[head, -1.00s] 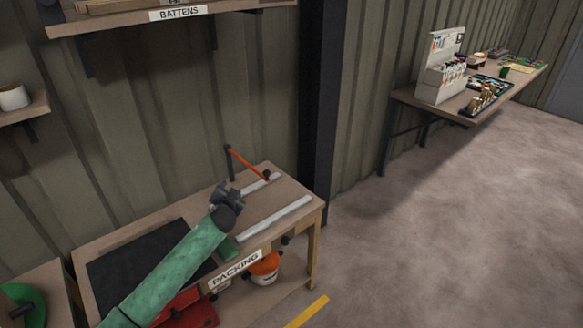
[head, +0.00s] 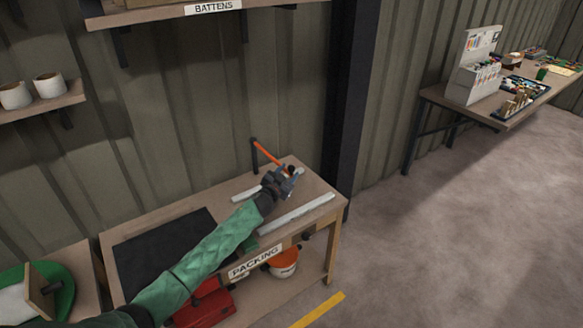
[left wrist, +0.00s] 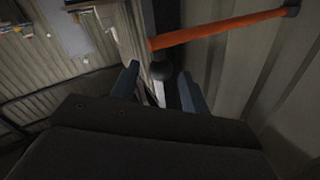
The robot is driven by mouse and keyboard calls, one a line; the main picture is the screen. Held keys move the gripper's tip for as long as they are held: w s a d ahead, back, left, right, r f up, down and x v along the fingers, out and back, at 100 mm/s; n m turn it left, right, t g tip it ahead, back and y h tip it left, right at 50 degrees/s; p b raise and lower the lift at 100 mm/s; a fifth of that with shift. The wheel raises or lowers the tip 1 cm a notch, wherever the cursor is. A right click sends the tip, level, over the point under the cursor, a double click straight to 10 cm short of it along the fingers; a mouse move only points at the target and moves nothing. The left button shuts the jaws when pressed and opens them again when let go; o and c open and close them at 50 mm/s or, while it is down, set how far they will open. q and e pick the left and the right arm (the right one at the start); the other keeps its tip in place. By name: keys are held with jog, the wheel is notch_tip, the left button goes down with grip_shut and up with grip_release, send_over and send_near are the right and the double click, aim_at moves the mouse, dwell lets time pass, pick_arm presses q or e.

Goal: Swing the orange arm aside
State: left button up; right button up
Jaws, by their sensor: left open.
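The orange arm (head: 268,155) runs from a dark upright post (head: 254,156) at the bench's back edge out to the right, with a dark knob (head: 290,168) at its free end. My left gripper (head: 293,180) is open at that free end, over the bench. In the left wrist view the orange arm (left wrist: 220,31) crosses the upper right, and the knob (left wrist: 162,70) shows between the tips of the two open fingers. Whether either finger touches the knob I cannot tell. My right gripper is not in view.
The packing bench (head: 222,208) bears a black mat (head: 165,250) and two pale strips, one (head: 297,213) near the front edge. A red box (head: 203,305) and a white-and-orange tub (head: 284,265) sit below. The corrugated wall (head: 200,120) stands close behind.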

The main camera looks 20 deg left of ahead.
aim_at(290, 171)
pick_arm(q)
jog(key=shift+w+d+p, duration=0.15)
jog(key=shift+w, duration=0.65)
jog(key=shift+w+d+p, duration=0.15)
jog(key=shift+w, duration=0.6)
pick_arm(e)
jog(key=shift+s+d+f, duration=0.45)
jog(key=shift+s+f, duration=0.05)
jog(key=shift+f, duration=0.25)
pick_arm(q)
grip_shut()
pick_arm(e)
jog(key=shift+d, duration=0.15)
